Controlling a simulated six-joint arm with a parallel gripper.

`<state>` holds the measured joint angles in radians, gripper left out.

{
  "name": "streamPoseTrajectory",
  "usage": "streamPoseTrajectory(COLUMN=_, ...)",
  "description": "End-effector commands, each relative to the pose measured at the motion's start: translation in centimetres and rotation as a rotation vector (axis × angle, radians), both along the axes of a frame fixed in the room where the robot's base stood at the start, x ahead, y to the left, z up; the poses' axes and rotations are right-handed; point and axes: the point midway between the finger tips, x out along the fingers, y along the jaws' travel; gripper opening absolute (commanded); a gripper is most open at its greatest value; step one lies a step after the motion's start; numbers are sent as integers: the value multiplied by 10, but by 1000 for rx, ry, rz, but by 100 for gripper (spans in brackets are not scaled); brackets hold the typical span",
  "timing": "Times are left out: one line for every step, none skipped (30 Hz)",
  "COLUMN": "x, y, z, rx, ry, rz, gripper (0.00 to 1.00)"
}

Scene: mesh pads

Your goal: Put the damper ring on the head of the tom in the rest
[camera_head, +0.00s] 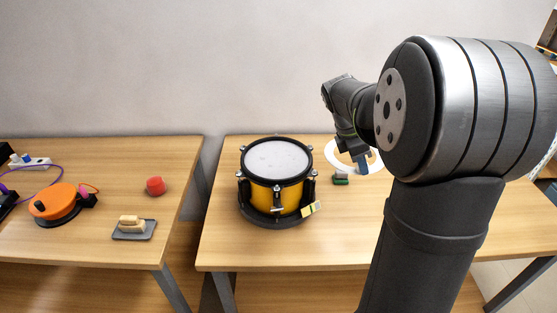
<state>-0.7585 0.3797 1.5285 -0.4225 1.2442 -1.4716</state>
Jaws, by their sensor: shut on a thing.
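The tom (296,200) has a yellow shell and a pale head (277,158) with a black hoop. It sits upright in a dark round rest (274,219) on the right-hand table, and its head is bare. The white damper ring (335,151) is to the right of the tom, partly hidden behind my arm. My gripper (362,167) points down at the ring and is shut on it. The exact contact, and whether the ring touches the table, cannot be told.
A small green and grey block (341,178) lies between the tom and my gripper. A yellow tag (311,209) shows at the tom's lower right.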

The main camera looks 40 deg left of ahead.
Motion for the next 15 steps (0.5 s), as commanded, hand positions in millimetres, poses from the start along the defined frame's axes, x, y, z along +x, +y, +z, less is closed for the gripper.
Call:
streamPoseTrajectory(x=-11, y=20, z=10, rx=3, ry=-1, rz=6, gripper=0)
streamPoseTrajectory(x=-17, y=30, z=15, rx=3, ry=-2, rz=4, gripper=0)
streamPoseTrajectory(x=-25, y=41, z=22, rx=4, ry=-1, rz=2, gripper=0)
streamPoseTrajectory(x=-30, y=49, z=27, rx=4, ry=-1, rz=-1, gripper=0)
streamPoseTrajectory(x=-36, y=56, z=31, rx=4, ry=0, rz=-1, gripper=0)
streamPoseTrajectory(x=-43, y=65, z=36, rx=5, ry=0, rz=-3, gripper=0)
streamPoseTrajectory(x=-48, y=70, z=40, rx=5, ry=2, rz=-6, gripper=0)
streamPoseTrajectory(x=-52, y=75, z=42, rx=5, ry=2, rz=-6, gripper=0)
streamPoseTrajectory(x=-57, y=80, z=46, rx=5, ry=3, rz=-8, gripper=0)
streamPoseTrajectory(x=-60, y=83, z=48, rx=5, ry=3, rz=-9, gripper=0)
streamPoseTrajectory(x=-63, y=86, z=50, rx=5, ry=4, rz=-9, gripper=0)
streamPoseTrajectory(x=-66, y=89, z=52, rx=4, ry=5, rz=-11, gripper=0)
streamPoseTrajectory(x=-68, y=91, z=52, rx=4, ry=5, rz=-11, gripper=0)
streamPoseTrajectory(x=-70, y=94, z=52, rx=4, ry=6, rz=-12, gripper=0)
streamPoseTrajectory(x=-72, y=98, z=50, rx=4, ry=6, rz=-12, gripper=0)
